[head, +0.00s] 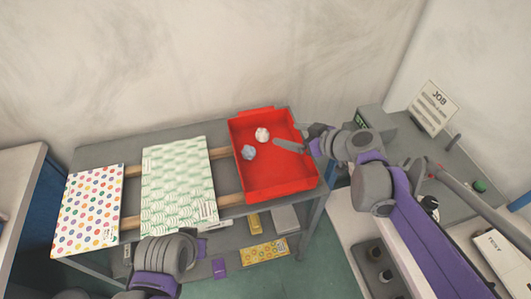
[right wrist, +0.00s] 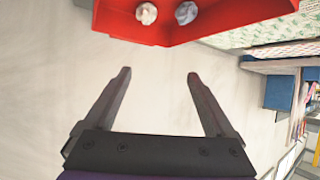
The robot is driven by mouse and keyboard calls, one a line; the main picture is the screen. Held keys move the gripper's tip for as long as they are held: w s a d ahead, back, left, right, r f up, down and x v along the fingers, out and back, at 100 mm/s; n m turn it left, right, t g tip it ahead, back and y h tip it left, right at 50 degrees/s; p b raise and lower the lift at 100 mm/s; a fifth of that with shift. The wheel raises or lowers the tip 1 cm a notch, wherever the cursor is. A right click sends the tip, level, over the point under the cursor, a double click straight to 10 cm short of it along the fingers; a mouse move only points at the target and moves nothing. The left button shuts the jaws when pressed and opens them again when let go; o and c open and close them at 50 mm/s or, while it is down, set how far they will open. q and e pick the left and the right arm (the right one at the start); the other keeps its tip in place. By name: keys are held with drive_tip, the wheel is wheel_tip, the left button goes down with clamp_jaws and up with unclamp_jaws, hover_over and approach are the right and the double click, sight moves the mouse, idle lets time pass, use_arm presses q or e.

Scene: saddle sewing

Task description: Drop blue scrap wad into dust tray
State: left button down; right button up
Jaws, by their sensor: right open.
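The red dust tray (head: 285,182) stands at the right end of the grey table; its rim also shows at the top of the right wrist view (right wrist: 235,30). The blue scrap wad (head: 249,152) lies inside the tray, near its left side, and also shows in the right wrist view (right wrist: 186,12). A white wad (head: 262,134) lies beside it, behind and to the right; the two are apart. My right gripper (right wrist: 158,74) is open and empty. In the head view it is at the tray's right part, apart from both wads. My left arm shows at the bottom, but its fingers do not.
A dotted panel (head: 88,210) and a green-patterned panel (head: 178,185) lie on wooden rails left of the tray. Several small items, including a yellow patterned box (head: 263,253), sit on the lower shelf. A JOB sign (head: 434,108) stands on the right-hand bench.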

drive_tip(key=v, duration=0.5)
drive_tip(key=shift+s, duration=0.1)
drive_tip(key=s+d+f+m+g+h+p, duration=0.1)
drive_tip(key=s+d+f+m+h, duration=0.2)
drive_tip(key=s, duration=0.4)
drive_tip(key=s+d+f+m+g+h+p, duration=0.1)
drive_tip(key=s+d+f+m+h, duration=0.2)
drive_tip(key=s, duration=0.4)
drive_tip(key=s+d+f+m+g+h+p, duration=0.1)
drive_tip(key=s+d+f+m+h, duration=0.2)
drive_tip(key=s, duration=0.4)
drive_tip(key=shift+s+d+f, duration=0.25)
drive_tip(key=shift+d+f, duration=0.25)
